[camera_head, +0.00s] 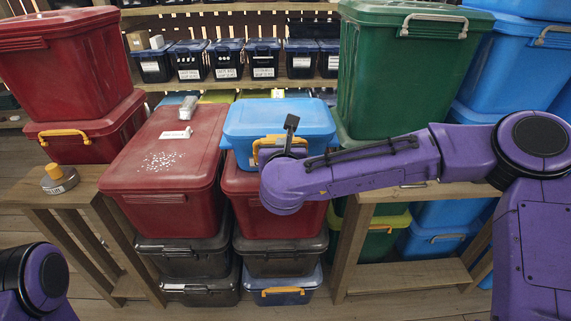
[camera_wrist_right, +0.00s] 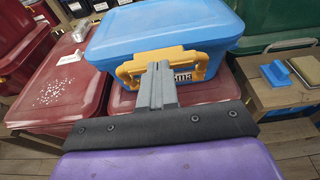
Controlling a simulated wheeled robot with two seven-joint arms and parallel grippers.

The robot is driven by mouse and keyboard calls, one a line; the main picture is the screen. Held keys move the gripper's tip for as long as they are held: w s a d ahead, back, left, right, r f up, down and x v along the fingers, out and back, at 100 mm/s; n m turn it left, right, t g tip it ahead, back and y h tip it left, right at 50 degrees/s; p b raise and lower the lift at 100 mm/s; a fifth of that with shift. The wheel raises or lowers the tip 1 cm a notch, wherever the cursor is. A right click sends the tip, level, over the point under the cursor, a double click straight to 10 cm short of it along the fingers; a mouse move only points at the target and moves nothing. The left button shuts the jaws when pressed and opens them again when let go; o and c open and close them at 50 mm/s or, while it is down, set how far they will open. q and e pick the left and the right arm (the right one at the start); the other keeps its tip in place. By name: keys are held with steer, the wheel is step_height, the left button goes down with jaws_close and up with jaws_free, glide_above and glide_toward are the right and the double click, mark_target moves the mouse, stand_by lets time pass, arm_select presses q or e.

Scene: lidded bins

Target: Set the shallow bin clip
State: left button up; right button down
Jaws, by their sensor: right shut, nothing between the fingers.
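The shallow blue bin (camera_head: 260,118) sits on a dark red bin, with its light blue lid on. It fills the upper middle of the right wrist view (camera_wrist_right: 170,28). Its yellow clip (camera_head: 263,147) is on the front side, just below the lid rim. In the right wrist view the clip (camera_wrist_right: 132,70) shows as a wide yellow frame, partly hidden by my fingers. My right gripper (camera_head: 291,124) is shut and empty, in front of the clip. Its grey fingers (camera_wrist_right: 158,72) overlap the clip; I cannot tell whether they touch it. My left gripper is out of view.
A long red bin (camera_head: 150,185) with white bits and a small label on its lid stands to the left. A green bin (camera_head: 385,75) rises close on the right. Wooden benches (camera_head: 400,190) flank the stacks. Small dark bins (camera_head: 225,60) line the shelf behind.

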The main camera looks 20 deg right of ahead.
steer(key=r+b+v, duration=0.1)
steer(key=b+v, duration=0.2)
steer(key=v, duration=0.8)
steer(key=shift+r, duration=0.3)
